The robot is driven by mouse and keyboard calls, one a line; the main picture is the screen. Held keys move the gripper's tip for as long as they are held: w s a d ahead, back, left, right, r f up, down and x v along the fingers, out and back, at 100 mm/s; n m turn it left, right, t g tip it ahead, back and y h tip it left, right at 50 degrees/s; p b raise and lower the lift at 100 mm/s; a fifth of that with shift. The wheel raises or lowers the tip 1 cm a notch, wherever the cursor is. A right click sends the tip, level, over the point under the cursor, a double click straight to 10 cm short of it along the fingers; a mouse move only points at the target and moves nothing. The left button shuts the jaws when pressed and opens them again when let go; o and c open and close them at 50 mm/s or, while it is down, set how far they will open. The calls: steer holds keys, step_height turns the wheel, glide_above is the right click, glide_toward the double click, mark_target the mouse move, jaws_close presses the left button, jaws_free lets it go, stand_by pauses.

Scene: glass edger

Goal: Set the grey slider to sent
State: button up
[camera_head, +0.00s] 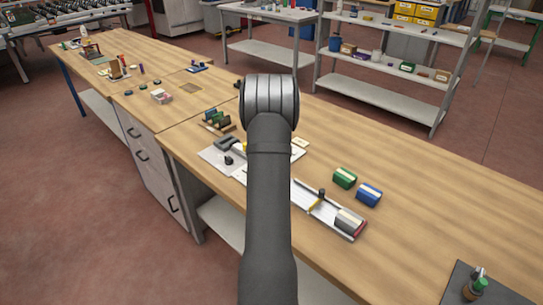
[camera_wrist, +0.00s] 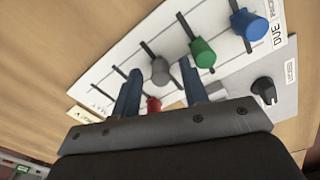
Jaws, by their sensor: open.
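In the wrist view a white slider panel (camera_wrist: 111,65) has several dark parallel slots. The grey slider (camera_wrist: 160,71) has a round grey knob partway along its slot. My gripper (camera_wrist: 159,68) is open, with its two blue fingertips on either side of the grey knob in the picture. I cannot tell whether they touch it. The word DUE is printed near the panel's right edge. I cannot read "sent" anywhere. In the head view my arm hides my gripper and the sliders.
In the wrist view a green knob (camera_wrist: 202,53) and a blue knob (camera_wrist: 249,24) sit right of the grey one. A red knob (camera_wrist: 153,104) is close below it, between my fingers. A grey plate with a black dial (camera_wrist: 264,90) adjoins the panel.

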jaws_close()
steer(key=shift+s+d, duration=1.25)
steer(key=shift+d, duration=0.05)
jaws_free()
step_height(320, 180, up, 17)
steer(key=shift+r, duration=0.2)
